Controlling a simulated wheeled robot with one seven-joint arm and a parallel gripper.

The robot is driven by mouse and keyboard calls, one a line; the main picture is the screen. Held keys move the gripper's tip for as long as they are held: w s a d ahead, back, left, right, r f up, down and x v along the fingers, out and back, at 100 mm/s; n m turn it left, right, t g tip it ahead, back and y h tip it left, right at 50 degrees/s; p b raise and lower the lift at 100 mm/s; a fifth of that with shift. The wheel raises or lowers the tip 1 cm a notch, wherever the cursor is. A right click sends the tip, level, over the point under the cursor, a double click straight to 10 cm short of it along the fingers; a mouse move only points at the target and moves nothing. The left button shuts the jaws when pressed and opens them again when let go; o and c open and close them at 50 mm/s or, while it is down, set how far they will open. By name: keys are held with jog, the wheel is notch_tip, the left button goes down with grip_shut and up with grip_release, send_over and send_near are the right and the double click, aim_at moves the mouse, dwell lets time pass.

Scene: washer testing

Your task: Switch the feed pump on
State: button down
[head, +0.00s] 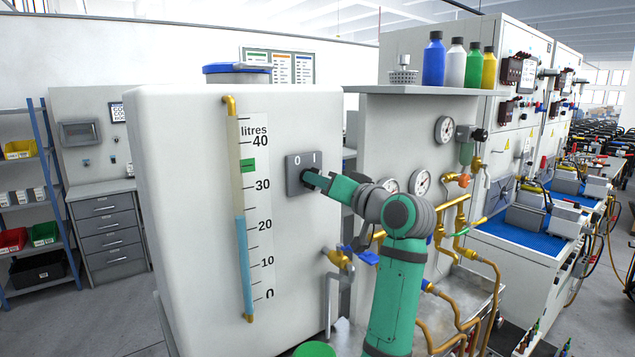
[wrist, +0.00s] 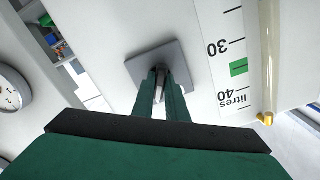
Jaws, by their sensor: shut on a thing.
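A grey switch plate (head: 294,164) marked 0 and I is on the front of the white tank (head: 180,200). My gripper (head: 309,177) reaches it from the right. In the wrist view the plate (wrist: 187,56) is just ahead of my gripper (wrist: 163,76), whose fingers are shut on the switch knob (wrist: 161,84). The fingers hide most of the knob, so I cannot tell whether it points to 0 or I. The sight tube (head: 243,260) beside the litres scale shows blue liquid a little above 20.
A green mark (head: 248,165) is on the scale, near 35. Right of the plate are a blue-handled brass valve (head: 340,259), gauges (head: 420,182) and brass pipes (head: 458,212). Bottles (head: 457,62) stand on a shelf. A green bucket (head: 314,350) is below.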

dwell(0.4)
jog(key=c, duration=1.8)
grip_release()
jog(key=shift+o, duration=0.2)
jog(key=v, duration=1.1)
jog(key=shift+w+a, duration=0.1)
jog(key=shift+a, duration=0.05)
